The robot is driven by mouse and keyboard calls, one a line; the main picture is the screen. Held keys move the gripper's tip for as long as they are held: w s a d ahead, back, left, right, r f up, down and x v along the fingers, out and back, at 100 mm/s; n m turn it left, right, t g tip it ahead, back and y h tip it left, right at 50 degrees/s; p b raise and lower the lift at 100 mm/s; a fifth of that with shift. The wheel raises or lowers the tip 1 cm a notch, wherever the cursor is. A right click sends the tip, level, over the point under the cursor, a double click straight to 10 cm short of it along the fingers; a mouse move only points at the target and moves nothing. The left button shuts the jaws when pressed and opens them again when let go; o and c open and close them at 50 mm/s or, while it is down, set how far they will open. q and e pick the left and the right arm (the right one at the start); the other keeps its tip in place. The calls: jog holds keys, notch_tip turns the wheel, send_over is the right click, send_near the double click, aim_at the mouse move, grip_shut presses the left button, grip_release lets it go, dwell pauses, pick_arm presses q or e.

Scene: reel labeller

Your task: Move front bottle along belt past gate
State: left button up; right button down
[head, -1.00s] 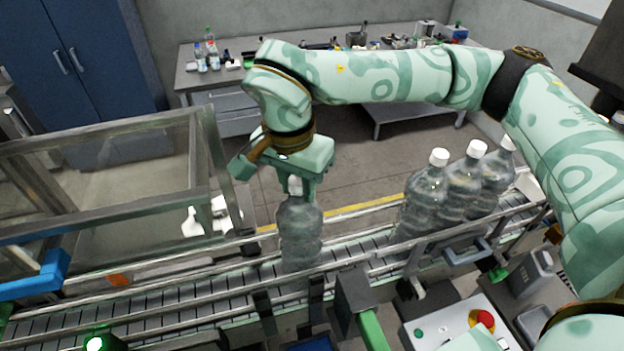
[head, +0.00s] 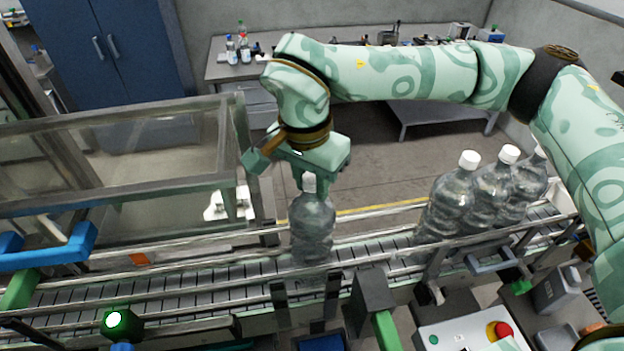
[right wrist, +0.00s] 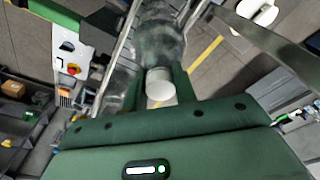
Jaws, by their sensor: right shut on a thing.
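The front bottle (head: 312,232), clear with a white cap, stands upright on the slatted belt (head: 190,298) between the metal rails. My right gripper (head: 309,182) comes down from above and is shut around its neck, just below the cap. In the right wrist view, the white cap (right wrist: 160,85) sits between the two green fingers, with the clear body beyond it. A dark block on a green arm (head: 372,292) stands at the near rail, right of the bottle; I cannot tell whether it is the gate. My left gripper is out of view.
Several clear bottles (head: 450,203) stand in a row farther right on the belt. A glass-sided enclosure (head: 120,170) stands behind the belt on the left. A control box with a red button (head: 500,330) is at the near right. The belt left of the held bottle looks clear.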

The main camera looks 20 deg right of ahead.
jog(key=shift+s+f, duration=0.1)
jog(key=c, duration=1.5)
grip_release()
jog(key=o, duration=0.5)
jog(key=shift+w+f, duration=0.1)
jog(key=shift+w, duration=0.1)
jog(key=shift+c, duration=0.2)
